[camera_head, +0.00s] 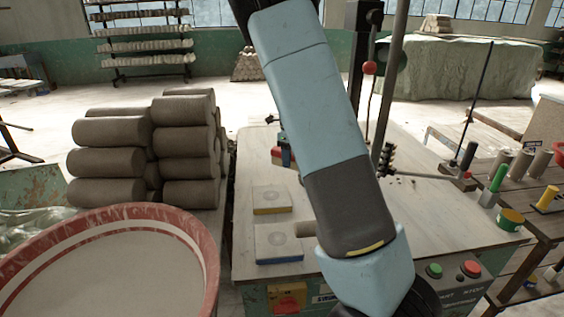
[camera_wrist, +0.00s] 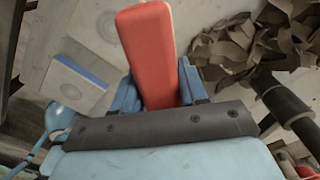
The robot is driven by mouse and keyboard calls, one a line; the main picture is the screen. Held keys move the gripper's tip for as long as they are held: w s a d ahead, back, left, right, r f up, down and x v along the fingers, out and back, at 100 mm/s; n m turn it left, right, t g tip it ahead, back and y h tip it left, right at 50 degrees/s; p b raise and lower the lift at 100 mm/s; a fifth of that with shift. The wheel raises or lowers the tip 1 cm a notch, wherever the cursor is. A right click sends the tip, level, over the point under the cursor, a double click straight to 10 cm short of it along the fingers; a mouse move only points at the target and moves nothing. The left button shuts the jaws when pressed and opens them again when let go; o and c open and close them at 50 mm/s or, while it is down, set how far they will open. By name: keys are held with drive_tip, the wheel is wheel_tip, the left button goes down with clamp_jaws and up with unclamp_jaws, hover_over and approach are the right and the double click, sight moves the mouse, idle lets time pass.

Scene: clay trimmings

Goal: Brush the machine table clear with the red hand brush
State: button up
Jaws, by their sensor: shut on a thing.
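The red hand brush (camera_wrist: 146,50) is held between the blue fingers of my gripper (camera_wrist: 157,88) in the wrist view. Its red back shows; its bristles are hidden. Brown curled clay trimmings (camera_wrist: 238,45) lie in a heap to the right of the brush in that view. The machine table (camera_head: 245,205) is pale and stands in the middle of the head view. My arm crosses it and hides much of its middle. A little red and blue of the brush and gripper shows left of my arm. Some dark bits (camera_head: 388,156) show right of it.
Two pale blocks, one yellow-edged (camera_head: 270,198) and one blue-edged (camera_head: 278,241), sit on the table's left side. Upright levers (camera_head: 390,80) rise behind my arm. A red-rimmed tub (camera_head: 205,250) and stacked clay cylinders (camera_head: 110,160) stand left. A tool bench (camera_head: 535,190) stands right.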

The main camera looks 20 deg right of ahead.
drive_tip(key=w+d+f+m, duration=0.3)
drive_tip(key=w+d+m, duration=0.3)
drive_tip(key=d+m, duration=0.4)
drive_tip(key=shift+m, duration=0.5)
drive_tip(key=shift+w+a+f, duration=0.1)
drive_tip(key=shift+a+f, duration=0.1)
drive_tip(key=shift+f, duration=1.85)
drive_tip(key=shift+w+a+f, duration=0.1)
drive_tip(key=shift+a+f, duration=0.05)
drive_tip(key=shift+f, duration=1.9)
drive_tip(key=o, duration=0.6)
drive_tip(key=shift+c, duration=0.2)
drive_tip(key=c, duration=0.4)
drive_tip(key=shift+f, duration=0.2)
